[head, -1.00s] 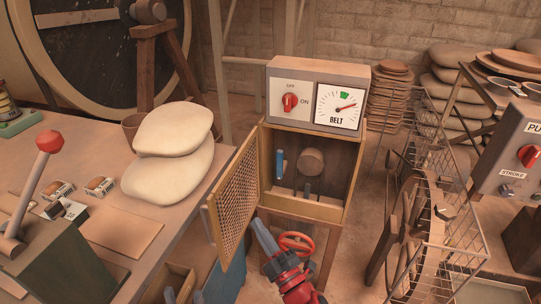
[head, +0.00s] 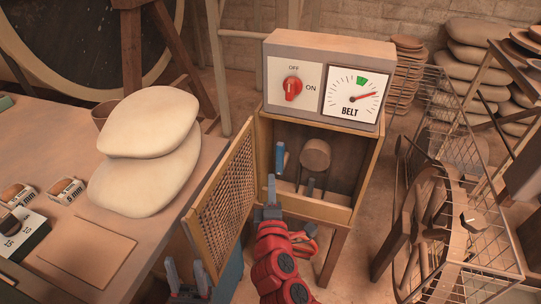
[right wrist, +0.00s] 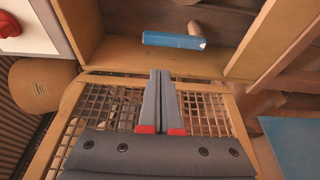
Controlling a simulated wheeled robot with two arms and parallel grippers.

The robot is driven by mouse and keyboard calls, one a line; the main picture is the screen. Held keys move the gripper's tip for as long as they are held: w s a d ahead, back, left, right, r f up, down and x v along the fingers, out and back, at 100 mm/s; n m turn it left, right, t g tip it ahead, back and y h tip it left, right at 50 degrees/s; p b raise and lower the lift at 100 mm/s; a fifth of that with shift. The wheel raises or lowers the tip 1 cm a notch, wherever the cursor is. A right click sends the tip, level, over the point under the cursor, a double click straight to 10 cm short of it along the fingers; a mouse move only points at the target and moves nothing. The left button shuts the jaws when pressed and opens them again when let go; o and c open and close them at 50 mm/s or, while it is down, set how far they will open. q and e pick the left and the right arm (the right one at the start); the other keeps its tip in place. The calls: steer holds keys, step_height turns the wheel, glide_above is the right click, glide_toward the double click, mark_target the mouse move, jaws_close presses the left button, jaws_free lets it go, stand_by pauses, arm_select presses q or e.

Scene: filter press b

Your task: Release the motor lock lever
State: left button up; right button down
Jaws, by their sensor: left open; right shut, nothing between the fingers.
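A blue-handled lever (head: 279,157), which looks like the motor lock lever, is inside the open cabinet (head: 345,213), at the left of its back wall. In the right wrist view the blue handle (right wrist: 173,40) lies across the picture beyond my fingertips, with a visible gap. My right gripper (head: 271,180) is shut and empty at the cabinet's front opening, below the handle; its fingers (right wrist: 161,75) are together in the wrist view. My left gripper (head: 186,268) is open and empty, low beside the table, left of the mesh door.
The mesh door (head: 228,195) is swung open to the left. A control box with a red switch knob (head: 292,88) and a BELT gauge (head: 354,95) sits on top. Inside are a round brown knob (head: 315,155) and a dark lever (head: 310,187). A wire rack (head: 490,215) stands right.

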mark_target(280, 159)
steer(key=w+p, duration=0.1)
steer(key=w, duration=0.9)
steer(key=shift+a, duration=0.1)
